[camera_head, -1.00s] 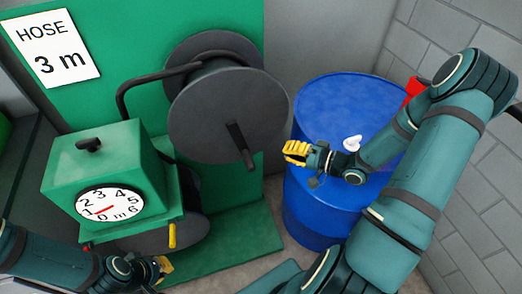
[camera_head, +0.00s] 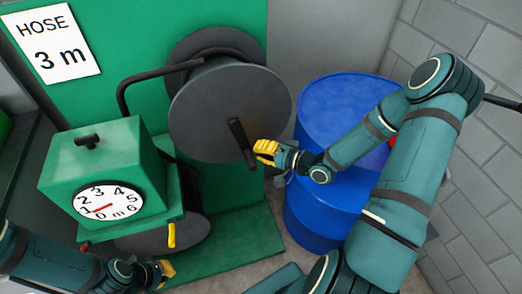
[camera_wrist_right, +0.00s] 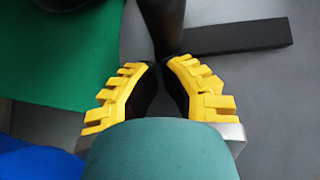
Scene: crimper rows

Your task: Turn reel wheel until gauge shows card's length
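The card (camera_head: 52,45) on the green panel reads "HOSE 3 m". The round gauge (camera_head: 109,201) on the green box (camera_head: 95,160) has a red needle pointing near 1. The dark grey reel wheel (camera_head: 215,115) has a black crank bar with a handle (camera_head: 249,158) at its lower right. My right gripper (camera_head: 264,152) is at this handle. In the right wrist view its yellow fingertips (camera_wrist_right: 161,66) are close together at the handle's end (camera_wrist_right: 165,25); their grip is unclear. My left gripper (camera_head: 163,271) is low, below the gauge, its fingers partly hidden.
A blue barrel (camera_head: 315,205) stands right of the reel, partly behind my right arm, with a red thing (camera_head: 392,143) mostly hidden on it. A yellow lever (camera_head: 171,236) hangs beside the gauge box. A black bent bar (camera_head: 122,100) runs to the reel. A block wall is at right.

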